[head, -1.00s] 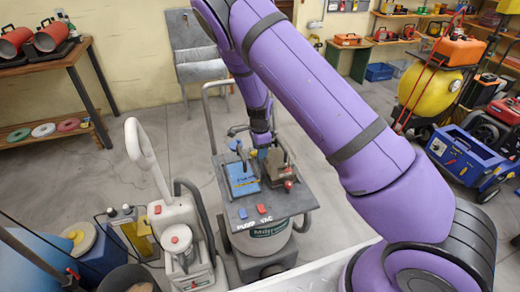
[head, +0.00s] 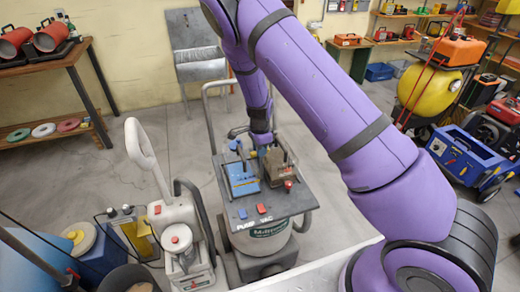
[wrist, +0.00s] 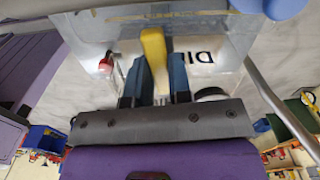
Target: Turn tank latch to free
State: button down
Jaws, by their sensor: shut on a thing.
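The tank latch shows as a yellow lever (wrist: 154,48) in the wrist view, its lower part between my fingers. My gripper (wrist: 157,82) is shut on this lever, with one dark blue finger on each side. In the head view my gripper (head: 261,143) is low over the back of the pump vac's flat top (head: 252,207). The lever's pivot is hidden by the fingers and palm.
On the machine top are a blue unit (head: 241,180), a brown block (head: 274,170) and a red knob (head: 288,185). A grey push handle (head: 207,118) rises at its left. A white-handled machine (head: 180,245) stands close on the left. Open floor lies behind.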

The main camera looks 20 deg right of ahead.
jog(key=n, duration=0.8)
jog(key=shift+n, duration=0.4)
jog(key=n, duration=0.4)
jog(key=shift+n, duration=1.8)
jog(key=c, duration=1)
grip_release()
jog(key=shift+c, duration=0.2)
notch_tip(320, 180, up, 11)
